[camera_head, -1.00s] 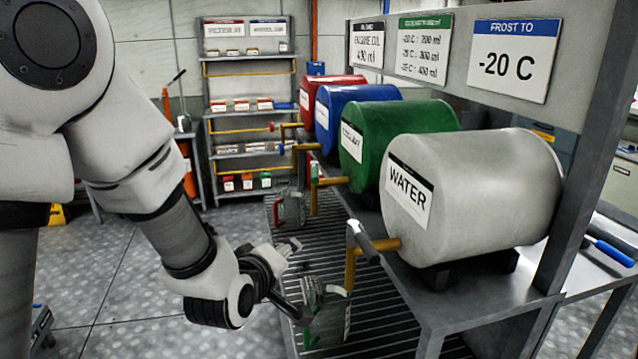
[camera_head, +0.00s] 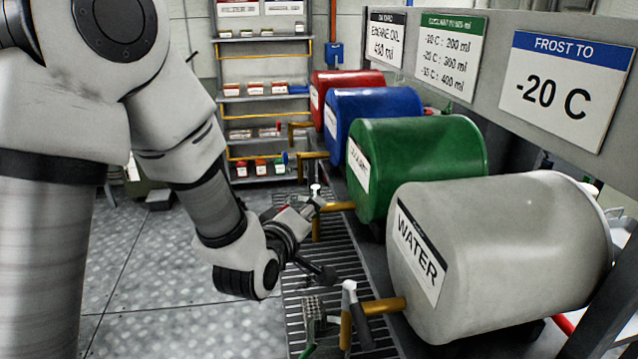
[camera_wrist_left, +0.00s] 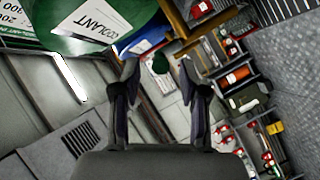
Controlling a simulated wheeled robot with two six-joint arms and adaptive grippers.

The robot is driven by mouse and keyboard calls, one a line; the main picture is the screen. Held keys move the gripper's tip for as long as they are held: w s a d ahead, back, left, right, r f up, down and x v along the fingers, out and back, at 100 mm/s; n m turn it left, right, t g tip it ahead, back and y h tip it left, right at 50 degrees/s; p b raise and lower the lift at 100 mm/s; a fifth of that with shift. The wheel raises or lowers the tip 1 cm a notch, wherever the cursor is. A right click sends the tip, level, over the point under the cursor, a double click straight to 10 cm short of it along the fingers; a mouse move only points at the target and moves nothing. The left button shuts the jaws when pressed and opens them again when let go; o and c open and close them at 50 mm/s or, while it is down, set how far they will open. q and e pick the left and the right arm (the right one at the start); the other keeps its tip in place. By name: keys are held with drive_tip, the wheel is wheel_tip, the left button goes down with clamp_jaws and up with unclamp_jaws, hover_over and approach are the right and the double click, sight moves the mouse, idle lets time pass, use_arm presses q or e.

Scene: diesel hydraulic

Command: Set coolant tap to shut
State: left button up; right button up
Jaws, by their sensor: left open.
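The green coolant drum (camera_head: 420,155) lies on its side in the row, and its label shows at the upper left of the wrist view (camera_wrist_left: 95,25). A yellow pipe and the coolant tap (camera_head: 316,192) stick out at its front, with a pale upright part on the tap. The upper finger overlaps the tap region, so contact cannot be told. The open fingers frame a small dark green thing (camera_wrist_left: 160,63) in the wrist view, seemingly apart from both.
The white water drum (camera_head: 500,250) and its tap (camera_head: 350,300) stand nearer, right of my gripper. A jug (camera_head: 315,325) is below that tap over the grating (camera_head: 300,295). Blue and red drums are beyond. Open floor (camera_head: 140,280) lies left.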

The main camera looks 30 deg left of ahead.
use_arm(q)
drive_tip(key=shift+w+p, duration=0.75)
drive_tip(key=shift+p, duration=0.4)
drive_tip(key=x, duration=0.3)
drive_tip(key=shift+w+f+p, duration=0.25)
drive_tip(key=shift+p, duration=0.15)
drive_tip(key=shift+w+a+f, duration=0.1)
drive_tip(key=shift+w+f, duration=0.1)
drive_tip(key=shift+w, duration=0.15)
drive_tip(key=shift+s+r, duration=0.1)
drive_tip(key=shift+s, duration=0.05)
clamp_jaws()
use_arm(e)
wheel_tip(320, 180, up, 5)
drive_tip(key=shift+d+f, duration=0.1)
